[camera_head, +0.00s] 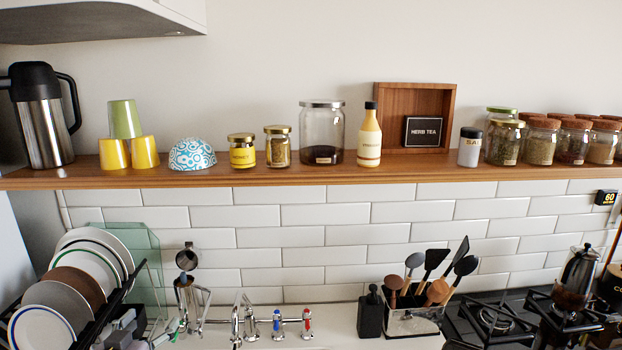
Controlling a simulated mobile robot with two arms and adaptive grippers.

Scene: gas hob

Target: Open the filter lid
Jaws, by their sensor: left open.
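A metallic cylindrical vessel (184,296) stands behind the sink at the left, with a round metallic piece (187,257) above its top. This may be the filter and its lid, but I cannot tell for certain. My left gripper (128,328) is open, low at the left, in front of the dish rack and to the left of the vessel. Its fingers are small and partly lost against the rack. My right gripper is not in view.
Plates stand in a dark dish rack (143,275). A chrome tap (250,322) with blue and red handles is right of the vessel. A utensil holder (412,318), a hob (490,322) and a moka pot (577,275) are farther right. A wooden shelf (330,182) with jars runs above.

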